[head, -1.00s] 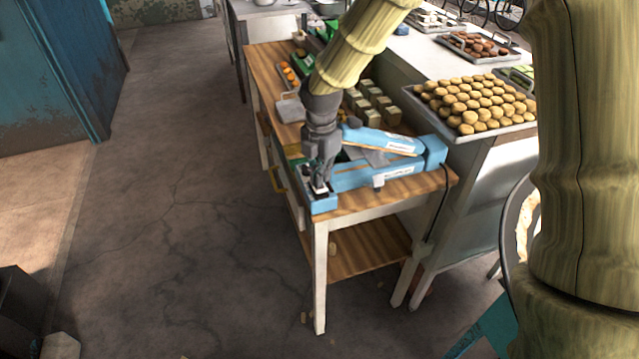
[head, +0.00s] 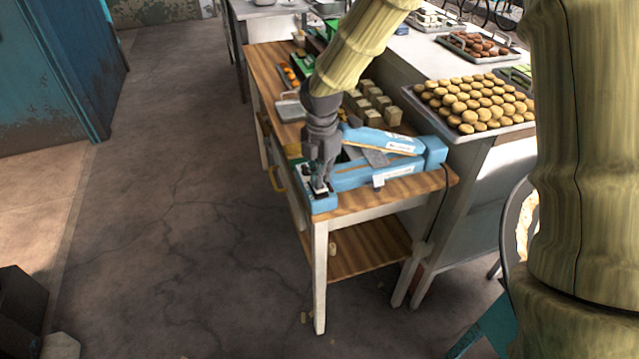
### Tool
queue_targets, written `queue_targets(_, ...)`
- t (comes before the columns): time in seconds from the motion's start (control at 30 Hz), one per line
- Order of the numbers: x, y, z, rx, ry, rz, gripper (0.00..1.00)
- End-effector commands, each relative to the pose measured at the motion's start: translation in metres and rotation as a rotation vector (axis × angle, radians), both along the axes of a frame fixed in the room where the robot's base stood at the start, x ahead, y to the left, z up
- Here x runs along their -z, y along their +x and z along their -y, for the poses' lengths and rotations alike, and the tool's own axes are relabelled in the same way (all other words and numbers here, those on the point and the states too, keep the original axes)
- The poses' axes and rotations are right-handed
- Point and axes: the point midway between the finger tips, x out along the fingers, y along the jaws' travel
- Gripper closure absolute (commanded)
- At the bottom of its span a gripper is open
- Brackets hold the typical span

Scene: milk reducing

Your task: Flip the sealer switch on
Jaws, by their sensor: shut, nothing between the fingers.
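The blue sealer (head: 372,177) lies on the near end of the wooden table, with its upper arm raised at a slant. Its control end (head: 323,204), at the left, carries a dark panel where the switch sits. My gripper (head: 320,186) is shut and empty, pointing down at this panel from above. Its fingertips are at or just above the panel; I cannot tell whether they touch. The fingers hide most of the panel, so the switch and its position cannot be made out.
The wooden table (head: 375,204) also holds several pale blocks (head: 376,103) and a small grey tray (head: 291,107) behind the sealer. A tray of round cookies (head: 473,104) stands on the counter at right. The floor (head: 180,220) left of the table is clear.

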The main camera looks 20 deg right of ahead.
Motion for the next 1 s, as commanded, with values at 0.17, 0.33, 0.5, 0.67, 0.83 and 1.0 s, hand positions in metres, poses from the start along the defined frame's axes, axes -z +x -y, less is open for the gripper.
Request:
queue_targets(0.17, 0.002, 0.000, 0.000, 0.000, 0.000, 0.000, 1.00)
queue_targets(0.33, 0.004, 0.000, 0.000, 0.000, 0.000, 0.000, 1.00)
queue_targets(0.5, 0.006, 0.000, 0.000, 0.000, 0.000, 0.000, 1.00)
queue_targets(0.67, 0.008, 0.000, 0.000, 0.000, 0.000, 0.000, 1.00)
queue_targets(0.83, 0.010, 0.000, 0.000, 0.000, 0.000, 0.000, 1.00)
queue_targets(1.0, 0.012, 0.000, 0.000, 0.000, 0.000, 0.000, 1.00)
